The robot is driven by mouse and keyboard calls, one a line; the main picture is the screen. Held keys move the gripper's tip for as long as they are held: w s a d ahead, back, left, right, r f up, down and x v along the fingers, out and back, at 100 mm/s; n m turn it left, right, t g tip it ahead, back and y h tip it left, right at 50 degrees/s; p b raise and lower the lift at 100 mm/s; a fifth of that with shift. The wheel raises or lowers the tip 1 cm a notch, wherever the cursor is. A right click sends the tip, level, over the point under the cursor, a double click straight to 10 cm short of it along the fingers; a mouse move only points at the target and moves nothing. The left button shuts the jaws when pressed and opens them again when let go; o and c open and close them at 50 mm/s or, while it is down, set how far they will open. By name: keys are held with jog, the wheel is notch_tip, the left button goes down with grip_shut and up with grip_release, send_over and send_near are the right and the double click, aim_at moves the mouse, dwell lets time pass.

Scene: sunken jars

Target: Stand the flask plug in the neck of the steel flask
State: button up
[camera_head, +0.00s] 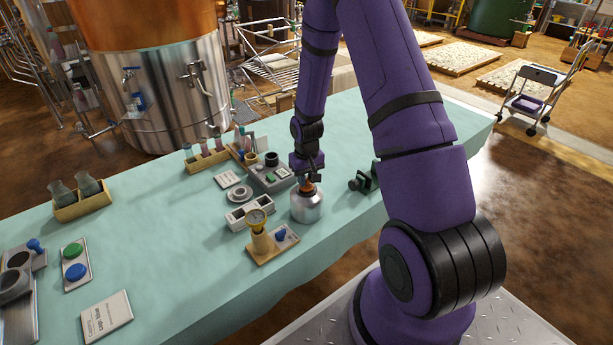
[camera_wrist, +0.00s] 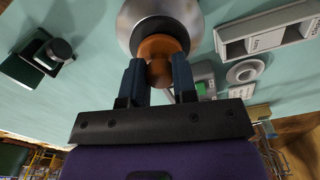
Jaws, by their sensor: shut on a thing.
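The steel flask (camera_head: 306,207) stands on the pale green table near its right part, upright. It also shows in the wrist view (camera_wrist: 132,22) at the top. The flask plug (camera_wrist: 160,47) is orange-brown with a wide round top and sits between my gripper's fingers. In the head view the plug (camera_head: 306,187) is a small orange patch right at the top of the flask. My gripper (camera_wrist: 160,78) is shut on the plug, above the flask's mouth. The neck is hidden behind the plug, so I cannot tell how deep the plug sits in it.
A small dark green fixture (camera_head: 364,181) is to the right. The table's far right is clear.

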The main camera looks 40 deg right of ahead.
aim_at(307, 177)
jog(key=shift+f, duration=0.4)
jog(key=o, duration=1)
notch_tip(307, 177, up, 11)
jog(key=shift+f, duration=0.1)
dwell(0.6)
